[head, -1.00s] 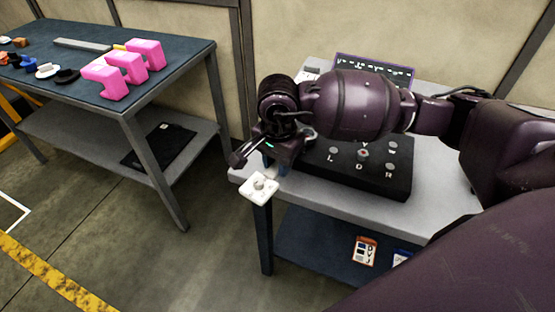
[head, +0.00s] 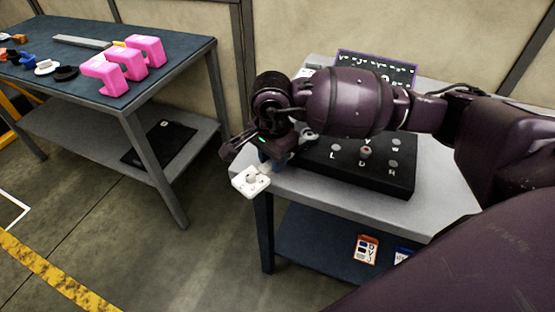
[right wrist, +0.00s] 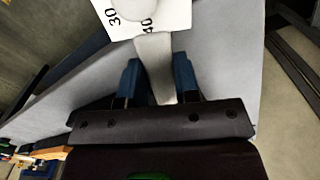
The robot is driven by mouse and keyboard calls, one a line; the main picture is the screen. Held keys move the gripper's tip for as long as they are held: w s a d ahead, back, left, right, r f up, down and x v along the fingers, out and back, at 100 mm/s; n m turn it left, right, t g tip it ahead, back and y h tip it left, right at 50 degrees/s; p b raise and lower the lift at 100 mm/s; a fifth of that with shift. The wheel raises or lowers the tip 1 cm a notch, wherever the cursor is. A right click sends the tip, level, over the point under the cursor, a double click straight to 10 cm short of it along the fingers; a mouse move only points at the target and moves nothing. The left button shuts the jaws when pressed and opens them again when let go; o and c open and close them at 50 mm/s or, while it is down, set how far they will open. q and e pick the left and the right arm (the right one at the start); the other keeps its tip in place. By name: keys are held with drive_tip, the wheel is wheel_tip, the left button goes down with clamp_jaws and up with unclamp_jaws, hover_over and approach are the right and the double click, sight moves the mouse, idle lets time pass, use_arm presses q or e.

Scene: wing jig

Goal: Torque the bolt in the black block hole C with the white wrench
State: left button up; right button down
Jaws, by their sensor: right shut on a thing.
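My right gripper (head: 266,164) is shut on the handle of the white wrench (head: 250,181). It holds the wrench beyond the left front corner of the grey table. In the right wrist view the blue fingers (right wrist: 158,80) grip the white handle (right wrist: 155,52), and the head carries the marks 30 and 40. The black block (head: 400,178) lies on the table, right of the gripper. Letters such as L, D and W show beside its holes, and a reddish bolt-like piece (head: 366,152) stands near its middle. My arm covers its far left part; I cannot make out hole C. My left gripper is out of view.
A dark panel with a purple rim (head: 400,72) stands behind the block. Orange-labelled packaging (head: 367,249) lies on the lower shelf (head: 320,240). A blue-topped table (head: 30,70) with pink blocks (head: 105,75) stands at the left. Open floor lies between the tables.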

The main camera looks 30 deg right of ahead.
drive_tip(key=shift+w+a+m, duration=0.2)
drive_tip(key=shift+w+m, duration=0.2)
drive_tip(key=shift+w, duration=0.05)
drive_tip(key=shift+w+a+f+m, duration=0.1)
drive_tip(key=shift+w+a+m, duration=0.05)
drive_tip(key=shift+w+m, duration=0.5)
drive_tip(key=shift+w+a+m, duration=0.1)
drive_tip(key=shift+w+m, duration=0.45)
drive_tip(key=shift+w, duration=0.1)
drive_tip(key=shift+w+d+m, duration=0.1)
drive_tip(key=shift+w+m, duration=1.1)
drive_tip(key=shift+w, duration=0.15)
drive_tip(key=shift+w, duration=0.1)
drive_tip(key=shift+w+d+m, duration=0.15)
drive_tip(key=shift+w+m, duration=0.55)
